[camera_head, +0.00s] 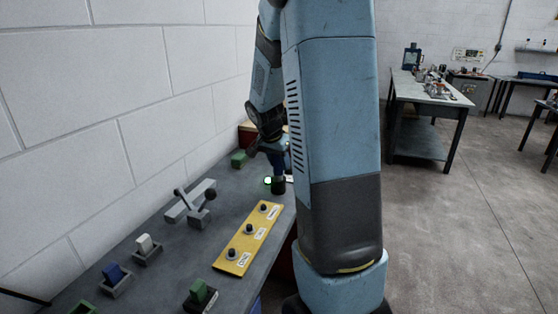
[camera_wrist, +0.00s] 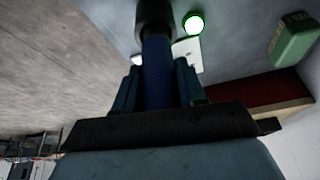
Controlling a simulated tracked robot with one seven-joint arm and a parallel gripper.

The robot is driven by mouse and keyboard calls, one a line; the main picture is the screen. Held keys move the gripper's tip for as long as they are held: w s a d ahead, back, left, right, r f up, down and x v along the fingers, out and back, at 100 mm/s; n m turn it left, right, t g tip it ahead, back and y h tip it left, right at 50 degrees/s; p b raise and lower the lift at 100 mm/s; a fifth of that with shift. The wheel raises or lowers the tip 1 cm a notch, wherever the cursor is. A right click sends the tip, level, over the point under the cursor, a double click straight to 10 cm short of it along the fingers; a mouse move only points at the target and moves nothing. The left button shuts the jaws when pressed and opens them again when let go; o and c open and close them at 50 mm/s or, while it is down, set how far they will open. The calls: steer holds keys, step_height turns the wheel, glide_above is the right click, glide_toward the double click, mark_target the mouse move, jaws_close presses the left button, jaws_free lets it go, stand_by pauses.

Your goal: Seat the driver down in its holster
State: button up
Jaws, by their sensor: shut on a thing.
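The driver is a blue cylinder (camera_wrist: 157,70) gripped between the two fingers of my gripper (camera_wrist: 156,78) in the wrist view. In the head view my gripper (camera_head: 277,150) is at the far end of the bench, pointing down. A dark round cup (camera_head: 278,186), which looks like the holster, stands directly below it. In the wrist view the driver's far end meets this dark cup (camera_wrist: 154,14). I cannot tell how deep the driver sits inside it.
A white lamp with a green ring (camera_head: 267,181) glows beside the cup. A green block (camera_head: 239,159) lies near the wall. A yellow plate with black knobs (camera_head: 248,238), a grey cross-shaped fixture (camera_head: 192,203) and small coloured blocks in holders stand nearer on the grey bench.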

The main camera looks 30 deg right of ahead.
steer(key=shift+f, duration=0.7)
steer(key=o, duration=1.2)
steer(key=shift+o, duration=0.2)
steer(key=shift+r, duration=0.1)
steer(key=v, duration=1.3)
steer(key=shift+r, duration=0.25)
steer(key=shift+a, duration=0.15)
steer(key=s+a+r+n+t+y, duration=0.1)
steer(key=s+a+r+n+y, duration=0.1)
steer(key=s+a+n, duration=0.4)
steer(key=s+a+r+n+t+y, duration=0.1)
steer(key=s+a+n, duration=0.5)
steer(key=s, duration=1.1)
steer(key=shift+s+a+r+n+t+y, duration=0.35)
steer(key=shift+a+r+t, duration=0.45)
steer(key=shift+a, duration=0.45)
